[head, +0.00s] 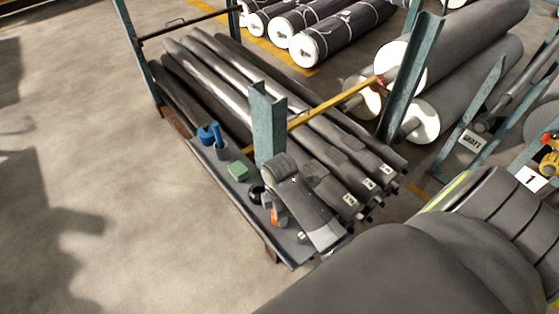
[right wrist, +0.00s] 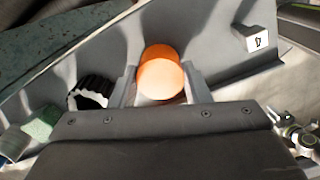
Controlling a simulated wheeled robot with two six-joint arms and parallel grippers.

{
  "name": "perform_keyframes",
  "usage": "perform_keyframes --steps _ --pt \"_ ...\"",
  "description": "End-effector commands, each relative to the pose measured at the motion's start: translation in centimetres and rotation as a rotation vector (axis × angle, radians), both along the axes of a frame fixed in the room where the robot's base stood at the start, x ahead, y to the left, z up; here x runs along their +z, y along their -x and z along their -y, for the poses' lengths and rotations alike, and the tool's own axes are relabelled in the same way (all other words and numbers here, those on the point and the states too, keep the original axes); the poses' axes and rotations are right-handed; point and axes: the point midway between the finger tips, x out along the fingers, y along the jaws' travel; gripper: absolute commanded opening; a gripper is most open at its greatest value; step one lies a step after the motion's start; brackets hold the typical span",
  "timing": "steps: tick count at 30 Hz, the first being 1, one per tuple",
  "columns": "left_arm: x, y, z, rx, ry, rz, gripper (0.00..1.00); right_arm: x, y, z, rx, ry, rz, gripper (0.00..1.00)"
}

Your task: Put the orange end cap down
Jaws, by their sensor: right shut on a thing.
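The orange end cap (right wrist: 161,80) is between the two fingers of my right gripper (right wrist: 160,88) in the right wrist view, its round face towards the camera. In the head view a small part of the cap (head: 276,217) shows beside my right gripper (head: 272,211), over the grey ledge (head: 222,183) at the rack's front. My right gripper is shut on the cap. I cannot tell whether the cap touches the ledge. My left gripper is not in view.
A black ribbed ring (right wrist: 91,92) lies left of the cap. A green block (head: 238,171) and a blue object (head: 210,134) are farther along the ledge. A small white marked block (right wrist: 254,40) is on the other side. A teal post (head: 268,125) stands close behind.

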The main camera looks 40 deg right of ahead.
Motion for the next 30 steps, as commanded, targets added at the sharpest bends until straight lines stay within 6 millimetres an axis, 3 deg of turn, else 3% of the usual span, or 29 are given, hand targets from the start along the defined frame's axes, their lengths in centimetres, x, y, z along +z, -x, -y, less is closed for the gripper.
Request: perform_keyframes --steps 7,8,12,23,26,30 --pt "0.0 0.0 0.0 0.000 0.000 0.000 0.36 -0.1 0.0 0.0 0.000 0.000 0.000 0.28" --pt "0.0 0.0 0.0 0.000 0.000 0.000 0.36 -0.1 0.0 0.0 0.000 0.000 0.000 0.45" --pt "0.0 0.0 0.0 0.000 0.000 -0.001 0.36 -0.1 0.0 0.0 0.000 0.000 0.000 0.64" --pt "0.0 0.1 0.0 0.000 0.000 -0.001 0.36 0.3 -0.1 0.0 0.000 0.000 0.003 0.65" --pt "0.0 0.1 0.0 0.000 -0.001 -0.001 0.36 1.4 -0.1 0.0 0.001 0.000 0.004 0.65" --pt "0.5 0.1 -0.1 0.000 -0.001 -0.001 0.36 4.5 -0.1 0.0 0.001 0.000 0.006 0.65"
